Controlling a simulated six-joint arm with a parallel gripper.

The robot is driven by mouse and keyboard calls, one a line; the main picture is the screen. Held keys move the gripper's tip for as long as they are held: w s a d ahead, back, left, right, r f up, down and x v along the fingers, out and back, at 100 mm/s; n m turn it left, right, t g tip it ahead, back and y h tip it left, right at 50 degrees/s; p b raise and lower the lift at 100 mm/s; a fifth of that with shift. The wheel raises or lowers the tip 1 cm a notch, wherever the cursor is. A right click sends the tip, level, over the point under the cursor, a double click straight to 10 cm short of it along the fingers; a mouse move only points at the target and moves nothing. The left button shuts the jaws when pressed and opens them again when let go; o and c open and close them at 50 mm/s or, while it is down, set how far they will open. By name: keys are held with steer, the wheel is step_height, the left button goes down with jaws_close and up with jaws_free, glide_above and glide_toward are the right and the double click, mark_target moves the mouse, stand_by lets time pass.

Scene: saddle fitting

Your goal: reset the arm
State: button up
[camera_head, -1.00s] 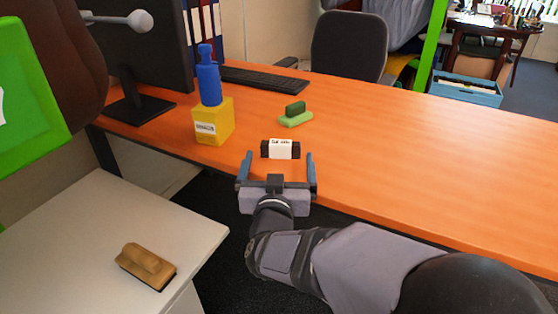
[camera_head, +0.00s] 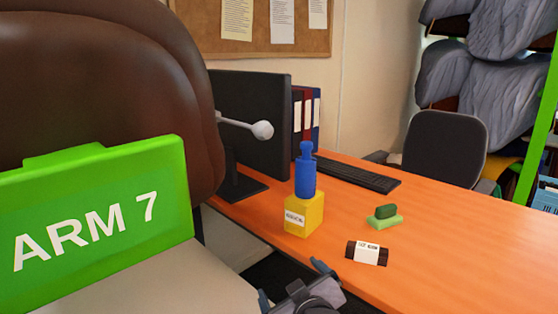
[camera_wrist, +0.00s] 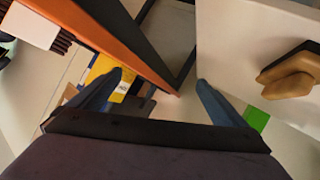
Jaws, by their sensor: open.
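My gripper (camera_head: 293,284) is at the bottom edge of the head view, beside the near edge of the orange desk, with much of it cut off by the frame. In the wrist view its two blue-grey fingers (camera_wrist: 160,78) stand wide apart with nothing between them. The rest of my arm is out of the head view.
On the desk (camera_head: 470,240) are a dark block with a white label (camera_head: 367,252), a green two-part piece (camera_head: 384,217), and a yellow box (camera_head: 304,213) topped by a blue bottle-shaped piece (camera_head: 305,172). A brown wooden piece (camera_wrist: 292,72) lies on a pale surface (camera_wrist: 235,35).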

steer(key=s+d+f+m+g+h, duration=0.1)
steer(key=s+d+f+g, duration=0.15)
steer(key=f, duration=0.25)
steer(key=s+d+f+m+g, duration=0.1)
steer(key=s+d+f+g, duration=0.15)
steer(key=s+f, duration=0.2)
steer(key=s+d+f+m+g+h, duration=0.1)
steer(key=s+d+f+m+g, duration=0.15)
steer(key=f, duration=0.35)
steer(key=s+d+f+m+g, duration=0.1)
steer(key=s+d+f+g, duration=0.15)
steer(key=s, duration=0.45)
steer(key=s+d+f+m+g, duration=0.1)
steer(key=s+d+m+g, duration=0.15)
steer(key=s, duration=0.35)
step_height(320, 180, up, 37)
steer(key=p, duration=3.7)
steer(key=shift+a+r+n+g+h, duration=0.15)
steer(key=shift+a+n+g+h, duration=0.1)
steer(key=shift+n+g+h, duration=0.15)
